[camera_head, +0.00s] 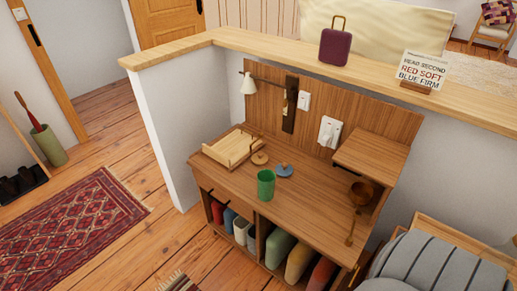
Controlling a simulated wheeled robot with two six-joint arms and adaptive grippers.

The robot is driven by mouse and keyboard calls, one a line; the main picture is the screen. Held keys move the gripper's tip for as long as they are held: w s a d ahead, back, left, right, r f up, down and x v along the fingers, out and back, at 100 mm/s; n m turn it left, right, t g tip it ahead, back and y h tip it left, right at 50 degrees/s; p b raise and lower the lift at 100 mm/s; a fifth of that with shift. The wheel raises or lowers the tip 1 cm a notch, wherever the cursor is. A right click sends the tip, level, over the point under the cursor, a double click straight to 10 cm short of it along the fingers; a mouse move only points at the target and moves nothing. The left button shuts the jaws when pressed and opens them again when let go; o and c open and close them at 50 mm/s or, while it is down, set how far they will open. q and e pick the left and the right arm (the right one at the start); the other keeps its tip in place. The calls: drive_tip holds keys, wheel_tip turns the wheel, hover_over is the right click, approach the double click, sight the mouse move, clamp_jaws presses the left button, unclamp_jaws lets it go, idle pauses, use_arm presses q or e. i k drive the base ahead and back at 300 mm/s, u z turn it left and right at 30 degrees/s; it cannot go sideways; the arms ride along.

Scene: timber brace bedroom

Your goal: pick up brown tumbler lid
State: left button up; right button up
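A small round brown lid (260,158) lies on the wooden desk (300,208), at the front right corner of a light wooden tray (232,150). I cannot tell whether it touches the tray. A blue-grey lid (284,170) lies on the desk to its right. An open green tumbler (266,184) stands upright in front of the two lids, near the desk's front edge. Neither of my grippers is in view.
A white lamp (248,84) hangs above the tray. A raised shelf (371,157) with a dark brown cup (361,192) by it bounds the right side. A wooden-topped half wall (230,38) stands behind. Colored bins (279,248) fill the space below the desk.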

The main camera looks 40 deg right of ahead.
sight(260, 157)
drive_tip(key=z, duration=0.5)
drive_tip(key=i, duration=0.8)
drive_tip(key=z, duration=0.85)
